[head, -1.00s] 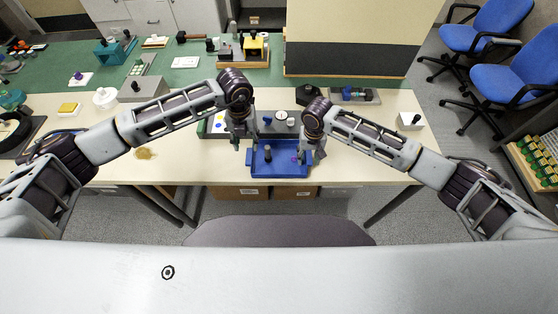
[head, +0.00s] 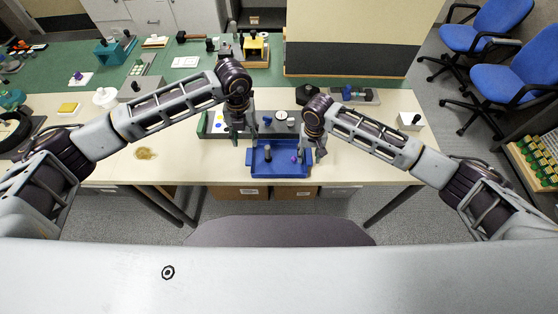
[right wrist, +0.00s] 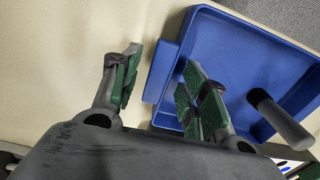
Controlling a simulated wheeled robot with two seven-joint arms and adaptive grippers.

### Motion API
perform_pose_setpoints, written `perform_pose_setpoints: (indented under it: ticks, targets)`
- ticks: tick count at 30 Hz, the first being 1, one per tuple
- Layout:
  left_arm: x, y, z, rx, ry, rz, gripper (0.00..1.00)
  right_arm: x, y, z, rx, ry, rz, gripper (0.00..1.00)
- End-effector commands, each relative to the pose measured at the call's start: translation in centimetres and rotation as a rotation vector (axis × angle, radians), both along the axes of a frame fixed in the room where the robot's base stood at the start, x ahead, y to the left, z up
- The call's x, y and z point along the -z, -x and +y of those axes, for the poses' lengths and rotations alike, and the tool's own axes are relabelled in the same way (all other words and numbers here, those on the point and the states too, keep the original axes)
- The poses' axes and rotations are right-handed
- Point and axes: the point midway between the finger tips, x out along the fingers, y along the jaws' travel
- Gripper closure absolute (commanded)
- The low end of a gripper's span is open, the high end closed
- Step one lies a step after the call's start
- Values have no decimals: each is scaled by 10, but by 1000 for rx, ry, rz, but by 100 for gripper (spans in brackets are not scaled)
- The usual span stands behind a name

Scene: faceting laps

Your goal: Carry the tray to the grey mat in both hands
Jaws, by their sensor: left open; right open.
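The blue tray (head: 282,173) lies on the cream table in front of the dark grey board. A dark upright peg (head: 268,154) and a small purple piece (head: 294,158) are in it. My left gripper (head: 244,139) is open and empty above the tray's left back corner. My right gripper (head: 309,153) is open at the tray's right end. In the right wrist view its green-padded fingers (right wrist: 165,90) are apart, one outside the tray (right wrist: 215,50) and one over its inside, with the end handle between them. I cannot pick out the grey mat with certainty.
A black knob-like block (head: 308,94) and a grey holder (head: 366,102) stand behind to the right. Bare table lies left and right of the tray.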

Motion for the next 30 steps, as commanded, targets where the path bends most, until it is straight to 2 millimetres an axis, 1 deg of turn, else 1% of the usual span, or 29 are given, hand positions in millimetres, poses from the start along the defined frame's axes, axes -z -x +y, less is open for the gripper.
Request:
perform_pose_setpoints:
  ticks: [18, 24, 30]
  targets:
    - [0, 0, 0, 0, 0, 0, 56, -86, -1, 0, 0, -2, -3, 56]
    - [0, 0, 0, 0, 0, 0, 56, -102, -1, 0, 0, -1, -1, 56]
    - [0, 0, 0, 0, 0, 0, 56, -107, 0, 0, 0, 0, 0, 56]
